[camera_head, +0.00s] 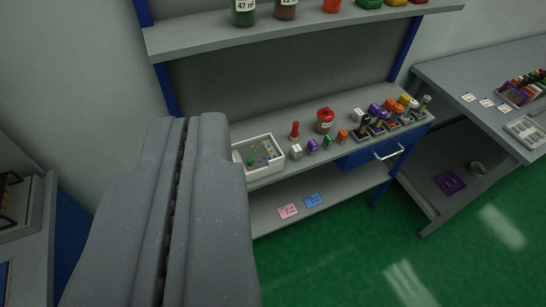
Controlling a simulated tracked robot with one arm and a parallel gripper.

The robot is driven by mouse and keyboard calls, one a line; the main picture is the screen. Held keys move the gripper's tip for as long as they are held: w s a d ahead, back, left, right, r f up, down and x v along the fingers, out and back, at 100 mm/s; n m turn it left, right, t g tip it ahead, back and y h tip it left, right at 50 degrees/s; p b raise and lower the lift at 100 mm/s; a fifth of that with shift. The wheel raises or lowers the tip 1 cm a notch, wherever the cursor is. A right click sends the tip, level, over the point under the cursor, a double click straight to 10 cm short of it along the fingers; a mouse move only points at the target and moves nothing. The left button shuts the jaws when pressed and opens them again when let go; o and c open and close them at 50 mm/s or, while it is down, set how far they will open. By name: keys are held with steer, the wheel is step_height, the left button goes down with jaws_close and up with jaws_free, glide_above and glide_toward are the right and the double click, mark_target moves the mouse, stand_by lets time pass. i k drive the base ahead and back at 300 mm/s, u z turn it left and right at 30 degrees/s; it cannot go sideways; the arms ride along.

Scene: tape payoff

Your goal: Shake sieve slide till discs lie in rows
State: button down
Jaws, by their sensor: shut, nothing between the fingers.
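A white shallow tray (271,170), which may be the sieve slide, sits near the left end of the grey workbench. Small coloured pieces, perhaps the discs, lie scattered in it with a larger green piece; they are too small to tell whether they form rows. My gripper (188,120) fills the left foreground, its two grey fingers shut with only a thin dark seam between them. It appears empty. Its tips are left of the tray in the picture and apart from it. They hide the left end of the bench.
Right of the tray stand a red peg (295,130), a red jar (324,121), small coloured blocks and a rack of coloured-handled items. Jars stand on the shelf (300,27) above. A second table (450,82) is at right. Green floor (340,255) is clear in front.

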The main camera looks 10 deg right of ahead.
mark_target(251, 162)
steer(key=z, duration=0.35)
steer(key=i, duration=1)
steer(key=u, duration=0.3)
